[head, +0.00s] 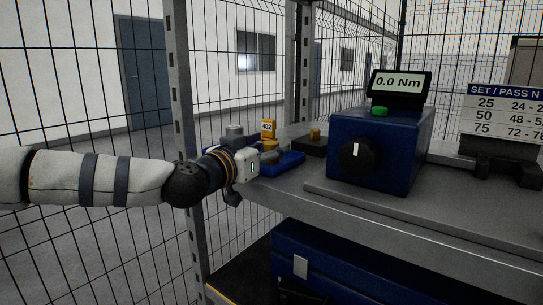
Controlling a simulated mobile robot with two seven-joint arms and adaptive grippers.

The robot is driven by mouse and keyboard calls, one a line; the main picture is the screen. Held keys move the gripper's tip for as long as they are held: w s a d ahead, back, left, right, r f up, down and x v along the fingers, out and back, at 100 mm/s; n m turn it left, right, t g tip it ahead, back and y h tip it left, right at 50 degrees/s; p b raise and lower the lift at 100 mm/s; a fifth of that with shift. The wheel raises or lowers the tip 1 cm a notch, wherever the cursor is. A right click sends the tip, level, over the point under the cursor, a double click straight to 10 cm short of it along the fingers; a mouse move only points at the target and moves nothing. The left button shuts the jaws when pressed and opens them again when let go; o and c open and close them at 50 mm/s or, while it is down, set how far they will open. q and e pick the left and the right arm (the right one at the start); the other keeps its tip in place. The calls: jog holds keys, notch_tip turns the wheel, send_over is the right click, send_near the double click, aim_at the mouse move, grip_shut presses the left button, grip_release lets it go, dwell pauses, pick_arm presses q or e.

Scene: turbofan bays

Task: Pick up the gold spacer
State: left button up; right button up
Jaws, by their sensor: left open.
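A small gold round piece (271,144), which looks like the gold spacer, shows just beyond my left gripper, at the blue tray (291,162) on the left end of the grey bench. My left gripper (258,158) is open, at the tray's near side. It partly hides the tray and the lower part of the gold piece. I cannot tell whether its fingers touch the piece. A second small gold piece (315,134) stands on a black block (310,146) to the right. My right gripper is out of view.
A grey cylinder (234,131) and an orange numbered tag (269,127) stand by the tray. A blue torque tester (378,150) reading 0.0 Nm and a value sign (499,113) stand to the right. A blue case (330,262) sits below. Metal posts and wire mesh border the bench.

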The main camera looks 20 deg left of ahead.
pick_arm(q)
jog(key=shift+w, duration=0.25)
grip_shut()
jog(key=shift+r, duration=0.1)
